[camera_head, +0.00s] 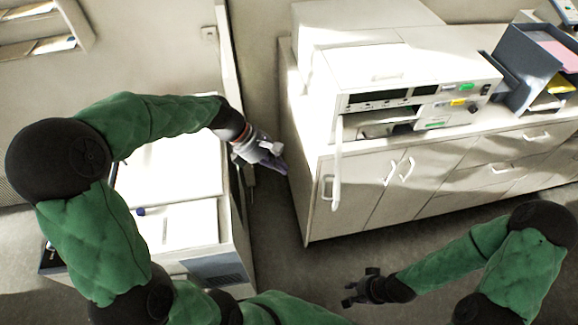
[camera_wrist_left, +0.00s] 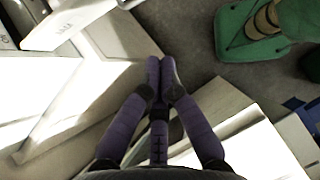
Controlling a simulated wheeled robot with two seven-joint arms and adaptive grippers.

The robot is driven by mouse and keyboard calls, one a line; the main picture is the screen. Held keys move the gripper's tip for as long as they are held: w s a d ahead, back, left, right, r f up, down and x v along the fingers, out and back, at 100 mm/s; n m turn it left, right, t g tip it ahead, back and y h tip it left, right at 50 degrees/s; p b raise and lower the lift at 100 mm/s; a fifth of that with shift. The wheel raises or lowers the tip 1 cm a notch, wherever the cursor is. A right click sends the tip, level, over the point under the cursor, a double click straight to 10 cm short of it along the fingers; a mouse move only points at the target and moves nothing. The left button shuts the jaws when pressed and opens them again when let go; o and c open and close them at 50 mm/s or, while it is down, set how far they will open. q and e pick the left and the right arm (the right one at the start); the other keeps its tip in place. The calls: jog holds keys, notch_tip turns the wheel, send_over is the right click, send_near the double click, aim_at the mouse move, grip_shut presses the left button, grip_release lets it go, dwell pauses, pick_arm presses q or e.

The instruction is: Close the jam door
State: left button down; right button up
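A large white office machine (camera_head: 405,65) stands on the cabinet. A narrow white panel (camera_head: 337,165), seen nearly edge-on, sticks out from its front left corner and hangs past the counter edge; it looks like the jam door, standing open. My left gripper (camera_head: 277,163) is left of the panel, apart from it, over the gap beside the cabinet. In the left wrist view its purple fingers (camera_wrist_left: 160,72) meet at the tips with nothing between them. My right gripper (camera_head: 359,287) is low in front of the cabinet, empty, with its fingers spread.
The white cabinet (camera_head: 450,180) has doors and drawers with protruding handles. A dark paper tray (camera_head: 530,65) stands right of the machine. Another white unit (camera_head: 190,222) is at the left under my left arm. The floor (camera_head: 300,270) between them is clear.

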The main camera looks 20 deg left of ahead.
pick_arm(q)
jog(key=d+r+x, duration=0.1)
jog(key=d+x, duration=0.1)
jog(key=x, duration=0.9)
jog(key=shift+w+r+b, duration=0.25)
jog(key=shift+b, duration=0.1)
